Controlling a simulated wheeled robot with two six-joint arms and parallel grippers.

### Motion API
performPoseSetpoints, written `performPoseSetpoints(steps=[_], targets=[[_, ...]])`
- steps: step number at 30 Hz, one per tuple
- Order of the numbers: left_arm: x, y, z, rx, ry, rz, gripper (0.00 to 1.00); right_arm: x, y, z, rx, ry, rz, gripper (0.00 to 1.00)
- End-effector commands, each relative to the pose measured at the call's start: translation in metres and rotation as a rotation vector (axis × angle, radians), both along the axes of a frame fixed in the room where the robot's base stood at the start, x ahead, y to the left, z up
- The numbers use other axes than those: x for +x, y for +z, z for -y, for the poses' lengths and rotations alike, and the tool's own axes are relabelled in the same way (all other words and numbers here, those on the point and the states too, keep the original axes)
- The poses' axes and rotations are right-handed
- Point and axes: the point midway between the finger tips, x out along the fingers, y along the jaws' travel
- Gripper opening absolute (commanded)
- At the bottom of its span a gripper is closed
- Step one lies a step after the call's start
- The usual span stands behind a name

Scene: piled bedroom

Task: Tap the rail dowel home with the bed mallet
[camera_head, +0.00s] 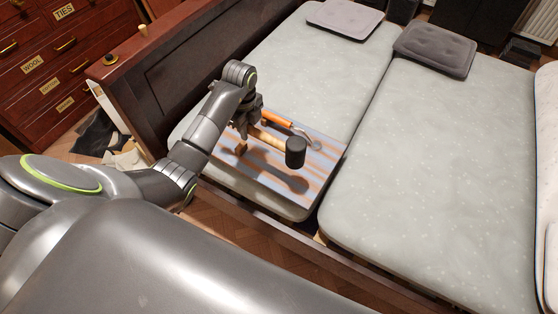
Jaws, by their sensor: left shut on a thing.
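The bed mallet has a black head (295,152) and a pale wooden handle (267,138). My left gripper (248,127) is shut on the handle, over a striped board (285,185) on the left mattress. The head is held above the board and casts a shadow on it. A small pale wooden peg (143,30), perhaps the rail dowel, stands up from the top of the dark wooden bed end (165,50), well away from the mallet. My right gripper is not in view.
An orange-handled tool (276,119) with a metal hook lies on the board, close to the mallet. A small brown wooden block (241,149) is beside my gripper. Two grey mattresses (430,170) bear grey cushions (435,50). A red drawer chest (60,50) stands at left.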

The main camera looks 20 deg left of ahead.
Motion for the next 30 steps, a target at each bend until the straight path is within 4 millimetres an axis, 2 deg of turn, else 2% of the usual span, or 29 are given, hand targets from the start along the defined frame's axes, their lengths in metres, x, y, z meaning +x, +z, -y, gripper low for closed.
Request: performPoseSetpoints(steps=[1, 30], targets=[[0.001, 0.009, 0.0, 0.0, -0.001, 0.002, 0.0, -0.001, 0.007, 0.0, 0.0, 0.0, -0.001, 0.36], [0.001, 0.086, 0.0, 0.0, -0.001, 0.002, 0.0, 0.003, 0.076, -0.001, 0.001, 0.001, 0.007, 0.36]])
